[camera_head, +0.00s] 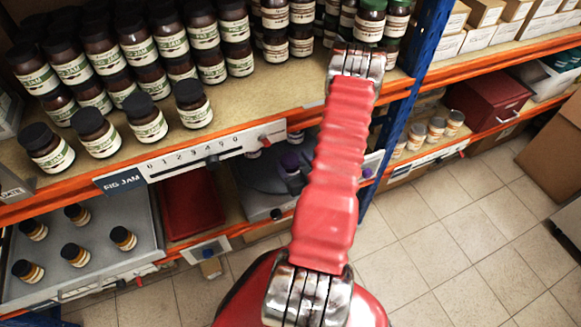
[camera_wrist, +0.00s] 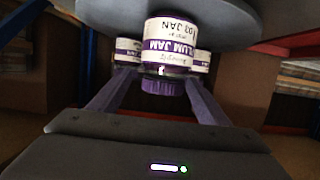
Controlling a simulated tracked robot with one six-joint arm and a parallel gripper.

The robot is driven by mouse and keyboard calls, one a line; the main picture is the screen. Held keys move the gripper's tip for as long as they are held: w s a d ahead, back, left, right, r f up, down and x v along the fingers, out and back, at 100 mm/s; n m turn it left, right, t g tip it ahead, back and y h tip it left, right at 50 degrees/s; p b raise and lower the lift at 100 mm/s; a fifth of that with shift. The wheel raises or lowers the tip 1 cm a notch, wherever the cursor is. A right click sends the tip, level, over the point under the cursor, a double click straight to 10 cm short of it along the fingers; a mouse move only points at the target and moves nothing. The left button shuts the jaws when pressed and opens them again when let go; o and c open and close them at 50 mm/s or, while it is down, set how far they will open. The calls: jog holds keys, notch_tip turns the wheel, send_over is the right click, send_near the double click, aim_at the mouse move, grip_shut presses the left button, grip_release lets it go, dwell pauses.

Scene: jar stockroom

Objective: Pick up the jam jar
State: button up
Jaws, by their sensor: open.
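In the wrist view, which is upside down, a plum jam jar (camera_wrist: 168,50) with a white and purple label and a purple lid stands on a round grey surface (camera_wrist: 235,18). My gripper (camera_wrist: 160,82) is open. Its two fingers reach toward the jar from either side, with the jar's lid between them; I cannot tell whether they touch it. Two similar jars (camera_wrist: 127,50) flank it behind.
The upper shelf (camera_head: 235,105) carries many dark-lidded fig jam jars (camera_head: 46,148) above the lower bay. A blue upright (camera_head: 425,60) stands right of my arm. A grey tray (camera_head: 100,235) with several small jars is at lower left.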

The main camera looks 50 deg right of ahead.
aim_at(286, 155)
dwell(0.3)
jog(key=shift+a+x, duration=0.1)
jog(key=shift+x, duration=1.2)
jog(key=shift+a+x, duration=0.15)
jog(key=shift+x, duration=1.15)
jog(key=shift+w+f, duration=0.1)
jog(key=shift+c, duration=0.2)
grip_shut()
notch_tip(286, 155, up, 10)
dwell(0.5)
